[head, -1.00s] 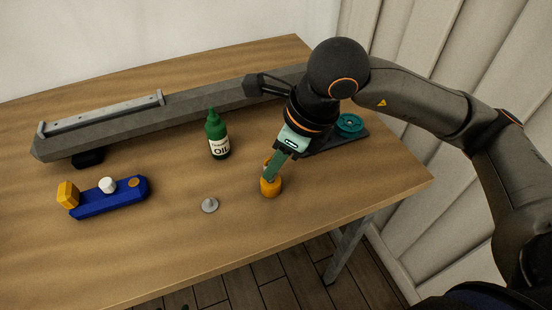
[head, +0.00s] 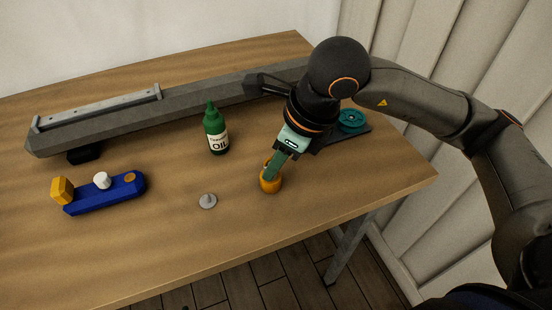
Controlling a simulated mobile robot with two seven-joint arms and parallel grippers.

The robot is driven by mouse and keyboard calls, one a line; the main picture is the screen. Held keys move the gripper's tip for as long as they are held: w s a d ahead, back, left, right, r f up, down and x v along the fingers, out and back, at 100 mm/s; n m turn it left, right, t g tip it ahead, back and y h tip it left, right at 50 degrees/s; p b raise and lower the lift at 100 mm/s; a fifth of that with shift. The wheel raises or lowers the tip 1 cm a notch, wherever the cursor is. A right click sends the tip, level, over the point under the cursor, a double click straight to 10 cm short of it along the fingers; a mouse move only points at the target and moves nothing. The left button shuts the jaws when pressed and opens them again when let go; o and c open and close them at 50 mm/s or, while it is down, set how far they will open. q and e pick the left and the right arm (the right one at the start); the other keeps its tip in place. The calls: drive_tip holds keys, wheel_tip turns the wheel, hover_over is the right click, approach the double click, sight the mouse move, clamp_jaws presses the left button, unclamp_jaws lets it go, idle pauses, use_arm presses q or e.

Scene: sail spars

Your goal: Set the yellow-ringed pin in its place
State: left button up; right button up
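A blue bar (head: 108,194) lies at the left of the table. It carries an orange block (head: 62,190) at its left end, a white peg (head: 102,180) in the middle and a yellow-orange round (head: 131,177) at its right end. A small grey flanged pin (head: 207,201) stands on the table; I see no yellow ring on it. My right gripper (head: 269,176) points down at an orange round piece (head: 271,186) near the front edge. A finger covers part of this piece, so I cannot tell whether it is gripped. My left gripper is out of view.
A green oil bottle (head: 216,135) stands behind the pin. A long grey spar (head: 190,105) with a metal rail (head: 100,108) runs along the back. A teal wheel (head: 351,121) on a dark plate (head: 335,137) sits at the right.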

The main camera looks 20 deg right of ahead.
drive_tip(key=o, duration=0.5)
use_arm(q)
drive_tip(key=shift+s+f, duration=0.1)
use_arm(e)
drive_tip(key=shift+v, duration=0.8)
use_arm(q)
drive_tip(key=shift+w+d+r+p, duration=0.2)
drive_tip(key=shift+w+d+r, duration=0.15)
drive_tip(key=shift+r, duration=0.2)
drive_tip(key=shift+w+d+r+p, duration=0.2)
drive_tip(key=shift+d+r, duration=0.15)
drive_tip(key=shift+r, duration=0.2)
use_arm(e)
drive_tip(key=v, duration=1.1)
